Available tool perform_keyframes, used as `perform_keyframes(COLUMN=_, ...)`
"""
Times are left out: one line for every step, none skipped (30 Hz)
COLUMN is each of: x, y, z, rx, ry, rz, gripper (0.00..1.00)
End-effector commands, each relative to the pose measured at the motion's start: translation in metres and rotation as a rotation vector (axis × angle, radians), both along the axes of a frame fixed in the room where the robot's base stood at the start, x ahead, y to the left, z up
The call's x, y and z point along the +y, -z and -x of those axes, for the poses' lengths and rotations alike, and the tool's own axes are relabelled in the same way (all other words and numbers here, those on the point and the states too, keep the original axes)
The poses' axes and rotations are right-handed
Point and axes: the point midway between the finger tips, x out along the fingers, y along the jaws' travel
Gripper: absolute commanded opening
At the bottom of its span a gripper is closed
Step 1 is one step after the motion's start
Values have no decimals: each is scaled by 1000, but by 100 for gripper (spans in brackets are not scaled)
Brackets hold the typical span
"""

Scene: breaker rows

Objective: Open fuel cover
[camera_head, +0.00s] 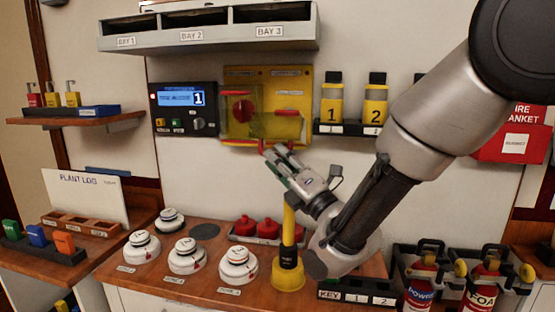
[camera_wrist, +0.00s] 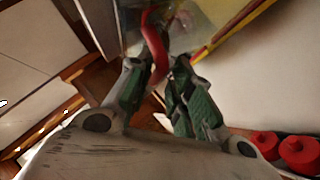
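A yellow panel (camera_head: 290,82) on the back wall carries clear covers with red handles. A red knob (camera_head: 243,110) shows behind the clear cover (camera_head: 265,125). The panel's small labels are too small to read, so I cannot tell which cover is the fuel one. My gripper (camera_head: 274,151) is just below the panel's lower edge, by a red handle end. In the wrist view, my gripper (camera_wrist: 158,68) has its fingers apart, with a curved red handle (camera_wrist: 154,48) between them. A gap shows beside the handle. The cover's hinge side is unclear.
A blue-screen control box (camera_head: 182,108) is left of the panel, and yellow bottles (camera_head: 331,100) stand right of it. A grey bay shelf (camera_head: 205,38) overhangs above. Below, a yellow post (camera_head: 289,225), red-topped items (camera_head: 268,228) and white domes (camera_head: 187,256) crowd the counter.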

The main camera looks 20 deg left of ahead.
Motion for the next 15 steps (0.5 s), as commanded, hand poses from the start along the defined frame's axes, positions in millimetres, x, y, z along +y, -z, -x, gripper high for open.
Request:
perform_keyframes(x=-6, y=3, z=0, rx=2, ry=7, rz=-1, gripper=19)
perform_keyframes(x=-10, y=5, z=2, rx=2, ry=6, rz=0, gripper=19)
perform_keyframes(x=-16, y=8, z=5, rx=3, ry=7, rz=1, gripper=19)
perform_keyframes(x=-21, y=10, z=7, rx=2, ry=6, rz=0, gripper=19)
perform_keyframes(x=-26, y=13, z=10, rx=3, ry=6, rz=2, gripper=19)
perform_keyframes(x=-34, y=18, z=13, rx=3, ry=6, rz=2, gripper=19)
perform_keyframes(x=-39, y=20, z=16, rx=2, ry=6, rz=2, gripper=19)
perform_keyframes(x=-45, y=23, z=19, rx=3, ry=5, rz=3, gripper=19)
perform_keyframes(x=-53, y=27, z=23, rx=3, ry=5, rz=4, gripper=19)
perform_keyframes(x=-58, y=30, z=26, rx=2, ry=4, rz=3, gripper=19)
perform_keyframes(x=-63, y=33, z=28, rx=2, ry=3, rz=3, gripper=19)
perform_keyframes(x=-69, y=36, z=32, rx=2, ry=3, rz=3, gripper=19)
perform_keyframes(x=-73, y=38, z=34, rx=2, ry=3, rz=3, gripper=19)
perform_keyframes(x=-77, y=40, z=36, rx=2, ry=3, rz=3, gripper=19)
perform_keyframes(x=-82, y=42, z=38, rx=1, ry=2, rz=2, gripper=19)
